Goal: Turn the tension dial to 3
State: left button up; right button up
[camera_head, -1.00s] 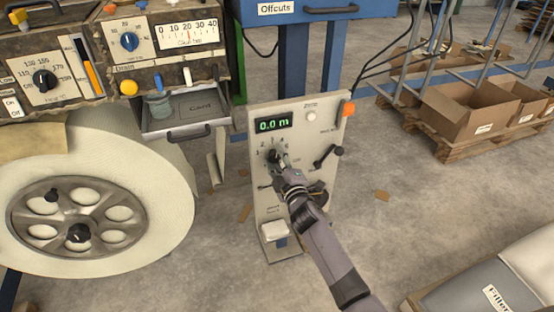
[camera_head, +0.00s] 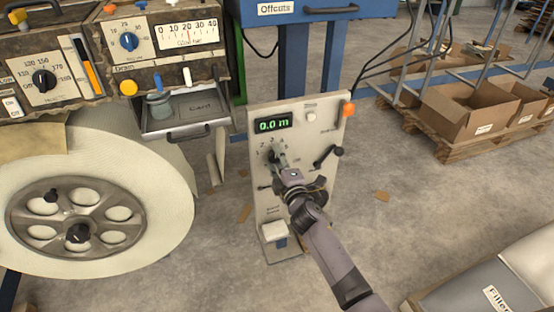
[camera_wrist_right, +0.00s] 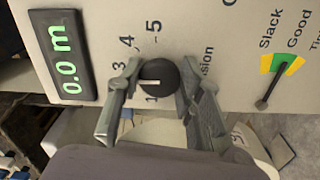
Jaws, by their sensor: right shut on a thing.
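The tension dial (camera_wrist_right: 158,78) is a round black knob with a white pointer line on a pale upright panel. In the right wrist view its pointer aims left, a little below the printed 3, at a finger that hides part of the scale. The numbers 3, 4 and 5 show above that finger, and a 1 shows below the knob. My right gripper (camera_head: 279,163) is shut on the dial, one finger on each side in the right wrist view (camera_wrist_right: 157,80). In the head view the gripper covers part of the dial. My left gripper is not in view.
The panel (camera_head: 262,205) carries a green 0.0 m display (camera_head: 273,122), a black lever (camera_head: 327,157) and an orange knob (camera_head: 348,109). The right wrist view shows a Slack/Good gauge (camera_wrist_right: 278,72). A large white roll (camera_head: 150,190) stands left. Open floor lies right.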

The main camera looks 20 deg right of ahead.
jog(key=o, duration=1.1)
jog(key=shift+o, duration=0.2)
jog(key=s, duration=1.2)
jog(key=shift+d, duration=0.2)
